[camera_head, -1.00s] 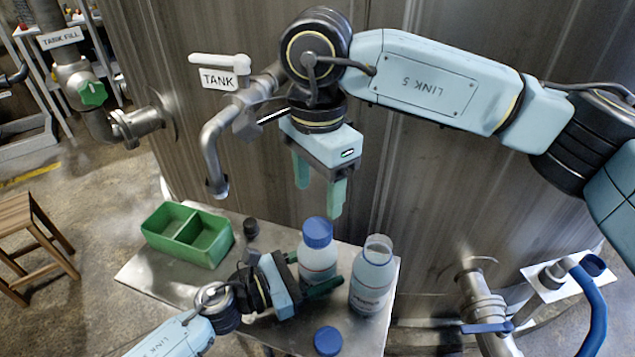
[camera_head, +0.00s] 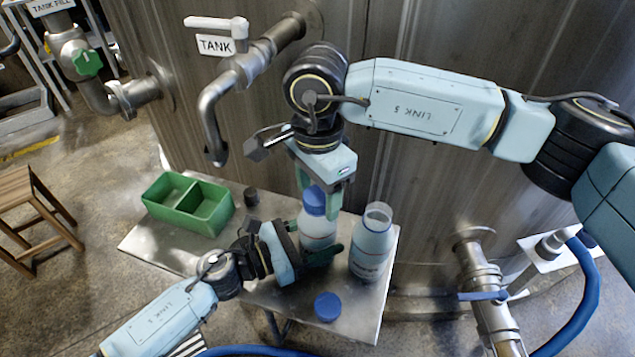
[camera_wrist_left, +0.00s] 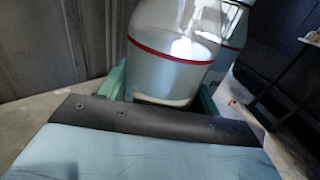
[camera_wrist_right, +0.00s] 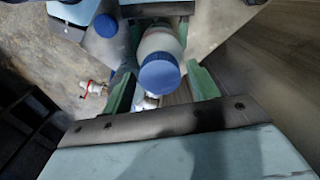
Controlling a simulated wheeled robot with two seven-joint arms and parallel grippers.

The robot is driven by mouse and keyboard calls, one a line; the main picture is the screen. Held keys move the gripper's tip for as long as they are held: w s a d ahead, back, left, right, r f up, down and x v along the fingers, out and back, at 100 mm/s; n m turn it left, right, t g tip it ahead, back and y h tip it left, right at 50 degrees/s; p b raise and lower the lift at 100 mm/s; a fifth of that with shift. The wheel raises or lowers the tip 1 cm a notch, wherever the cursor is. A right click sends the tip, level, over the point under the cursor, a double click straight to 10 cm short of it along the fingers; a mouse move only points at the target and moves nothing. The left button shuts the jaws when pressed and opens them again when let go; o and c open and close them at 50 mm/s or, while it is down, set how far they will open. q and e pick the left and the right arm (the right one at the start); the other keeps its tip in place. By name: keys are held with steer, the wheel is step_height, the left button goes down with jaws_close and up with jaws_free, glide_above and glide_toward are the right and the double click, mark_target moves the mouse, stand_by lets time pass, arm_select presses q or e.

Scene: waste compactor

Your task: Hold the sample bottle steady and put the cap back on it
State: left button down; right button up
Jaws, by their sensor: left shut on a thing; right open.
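A white bottle (camera_head: 318,228) with a blue cap (camera_head: 314,203) on top stands upright on the metal table. My left gripper (camera_head: 318,252) is shut around its lower body; the bottle (camera_wrist_left: 175,50) also shows between the fingers in the left wrist view. My right gripper (camera_head: 321,197) is open, pointing down, its fingers on either side of the blue cap. In the right wrist view the cap (camera_wrist_right: 160,75) lies between the open fingers; I cannot tell whether they touch it. An open, capless bottle (camera_head: 371,245) stands to the right. A loose blue cap (camera_head: 328,307) lies near the front edge.
A green two-compartment bin (camera_head: 205,217) stands at the table's (camera_head: 150,247) left, with a small dark cylinder (camera_head: 251,197) beside it. A pipe with a TANK sign (camera_head: 215,45) hangs over the back left. The tank wall (camera_head: 400,190) closes off the back.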

steer(key=c, duration=1)
steer(key=shift+m, duration=1)
steer(key=o, duration=1.2)
steer(key=shift+c, duration=0.2)
step_height(320, 180, up, 12)
